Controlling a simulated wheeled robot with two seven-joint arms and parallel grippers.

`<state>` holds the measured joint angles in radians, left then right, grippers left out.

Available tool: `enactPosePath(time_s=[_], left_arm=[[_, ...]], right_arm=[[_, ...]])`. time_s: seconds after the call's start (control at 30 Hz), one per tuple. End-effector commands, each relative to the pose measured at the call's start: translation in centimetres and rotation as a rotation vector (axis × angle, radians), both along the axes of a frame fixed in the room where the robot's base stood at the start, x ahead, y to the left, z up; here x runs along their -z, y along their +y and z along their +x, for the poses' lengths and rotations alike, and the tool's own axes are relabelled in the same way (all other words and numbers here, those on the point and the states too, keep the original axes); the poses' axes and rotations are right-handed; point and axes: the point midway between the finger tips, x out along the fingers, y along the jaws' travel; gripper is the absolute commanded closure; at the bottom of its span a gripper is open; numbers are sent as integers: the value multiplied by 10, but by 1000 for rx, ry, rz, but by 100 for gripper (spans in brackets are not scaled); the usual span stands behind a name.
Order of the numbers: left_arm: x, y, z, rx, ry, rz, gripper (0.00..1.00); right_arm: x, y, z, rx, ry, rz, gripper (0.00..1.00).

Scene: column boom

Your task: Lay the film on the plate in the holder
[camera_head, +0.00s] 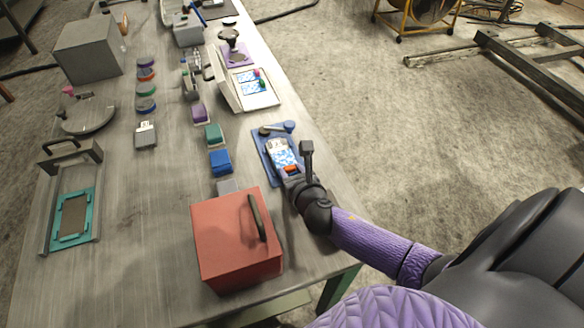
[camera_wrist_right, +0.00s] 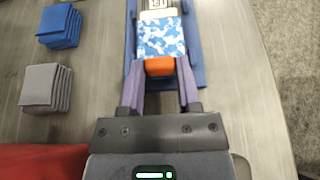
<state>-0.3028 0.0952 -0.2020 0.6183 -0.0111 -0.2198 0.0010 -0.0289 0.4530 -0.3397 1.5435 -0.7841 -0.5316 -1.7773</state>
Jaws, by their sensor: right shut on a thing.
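A blue-and-white patterned piece, which looks like the film (camera_head: 284,156), lies over a blue board (camera_head: 262,148) near the table's right edge. In the right wrist view the film (camera_wrist_right: 161,36) has an orange end block (camera_wrist_right: 159,67). My right gripper (camera_wrist_right: 159,75) is shut on that block, one purple finger on each side. In the head view my right gripper (camera_head: 292,176) is at the board's near end. I cannot tell whether the film touches the board. A teal holder (camera_head: 91,214) with a brown plate (camera_head: 74,215) is at the far left. My left gripper is not in view.
A red box (camera_head: 222,245) with a black handle stands just left of my right gripper. Blue pads (camera_head: 220,161) and grey pads (camera_wrist_right: 42,87) lie beside the board. A white stand (camera_head: 228,82) with patterned pieces is beyond it. Bare table lies between holder and red box.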

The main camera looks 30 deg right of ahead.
Motion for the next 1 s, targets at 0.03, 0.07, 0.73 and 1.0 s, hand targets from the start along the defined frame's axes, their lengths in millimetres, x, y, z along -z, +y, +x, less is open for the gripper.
enactPosePath(time_s=[0.03, 0.07, 0.73, 1.0], left_arm=[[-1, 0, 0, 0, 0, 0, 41], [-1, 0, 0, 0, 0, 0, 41], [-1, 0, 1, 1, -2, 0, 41], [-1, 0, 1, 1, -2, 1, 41]], right_arm=[[0, 0, 0, 0, 0, -1, 100], [0, 0, 0, 0, 0, 0, 100], [1, 0, 0, 0, 0, 0, 15], [1, 0, 0, 0, 0, 0, 0]])
